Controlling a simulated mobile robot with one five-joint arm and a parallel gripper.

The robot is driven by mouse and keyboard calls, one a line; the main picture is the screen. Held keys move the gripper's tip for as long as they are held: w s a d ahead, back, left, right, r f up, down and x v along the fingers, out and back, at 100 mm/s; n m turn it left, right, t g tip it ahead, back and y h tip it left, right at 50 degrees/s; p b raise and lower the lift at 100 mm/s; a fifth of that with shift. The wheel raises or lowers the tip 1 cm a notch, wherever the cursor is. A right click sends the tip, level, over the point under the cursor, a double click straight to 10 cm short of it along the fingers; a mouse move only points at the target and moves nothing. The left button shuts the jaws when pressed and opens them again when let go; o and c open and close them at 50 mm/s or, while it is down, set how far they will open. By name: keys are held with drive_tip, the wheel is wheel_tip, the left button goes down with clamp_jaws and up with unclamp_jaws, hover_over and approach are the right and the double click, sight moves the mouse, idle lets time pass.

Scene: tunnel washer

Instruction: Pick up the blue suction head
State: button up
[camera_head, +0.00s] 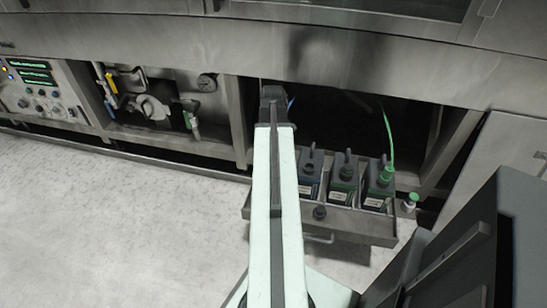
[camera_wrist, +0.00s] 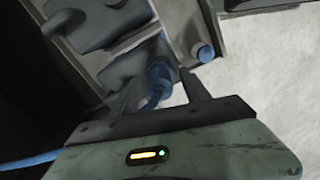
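The blue suction head (camera_wrist: 160,75) shows in the wrist view between my gripper's two fingers, at a dark canister. My gripper (camera_wrist: 160,82) looks open, with one finger on each side of the head; whether either finger touches it is hard to tell. A blue hose (camera_wrist: 28,161) runs off to the left behind the gripper body. In the head view my gripper (camera_head: 272,92) reaches into the dark opening of the washer, and my arm hides the suction head. Only a bit of blue hose (camera_head: 290,103) shows beside it.
A metal tray (camera_head: 360,226) holds several dark canisters below the opening. One has a green suction head (camera_head: 387,174) with a green hose. A green-topped piece (camera_head: 411,201) is at the tray's right end. Floor at left is clear.

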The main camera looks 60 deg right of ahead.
clamp_jaws()
wheel_tip(320, 180, up, 10)
drive_tip(key=p, duration=1)
drive_tip(key=shift+r+p, duration=2.6)
drive_tip(key=shift+p, duration=0.05)
wheel_tip(320, 180, up, 4)
drive_tip(key=p, duration=0.3)
drive_tip(key=shift+f+p, duration=0.1)
drive_tip(key=shift+p, duration=0.25)
